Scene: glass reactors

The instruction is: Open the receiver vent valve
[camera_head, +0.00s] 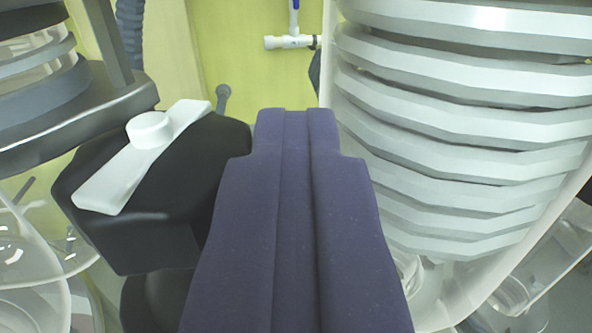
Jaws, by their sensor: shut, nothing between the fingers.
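My gripper (295,118) is dark purple and points up the middle of the view, its two fingers shut together with nothing between them. To its left is a black valve-like body (185,190) with a flat white lever (125,180) and a round white knob (149,130) on it. The lever lies diagonally, from lower left to upper right. My gripper overlaps the black body's right edge in the picture; I cannot tell if they touch. A small white pipe valve with a blue handle (294,20) is farther back. No label shows which is the receiver vent valve.
A large stack of pale ribbed rings (460,130) fills the right side, close to my gripper. Dark flanged glassware (75,110) stands at the left. Clear glass (30,260) is at the lower left. A yellow-green wall (225,60) lies behind.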

